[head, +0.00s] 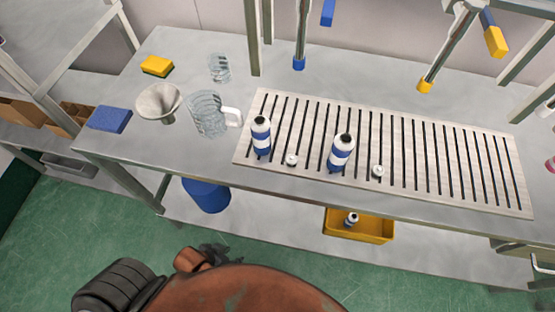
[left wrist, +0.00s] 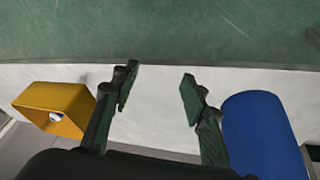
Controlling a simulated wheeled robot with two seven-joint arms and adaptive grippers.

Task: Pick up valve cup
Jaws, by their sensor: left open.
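Two small white valve cups lie on the slatted board (head: 440,160). One valve cup (head: 291,159) is between the two blue-and-white cans, and the other valve cup (head: 377,171) is right of the second can. The first can (head: 261,138) and second can (head: 341,152) stand upright with dark tops. My left gripper (head: 217,253) is low in front of the bench, partly hidden by my own arm and well away from the valve cups. In the left wrist view its fingers (left wrist: 159,76) are apart with nothing between them. My right gripper is not in view.
A yellow bin (head: 372,229) holding a small can and a blue bucket (head: 207,196) are on the lower shelf. A funnel (head: 159,104), clear jugs (head: 207,113), a blue sponge (head: 110,119) and a yellow one (head: 157,66) occupy the bench's left. Crimping tools hang above the board.

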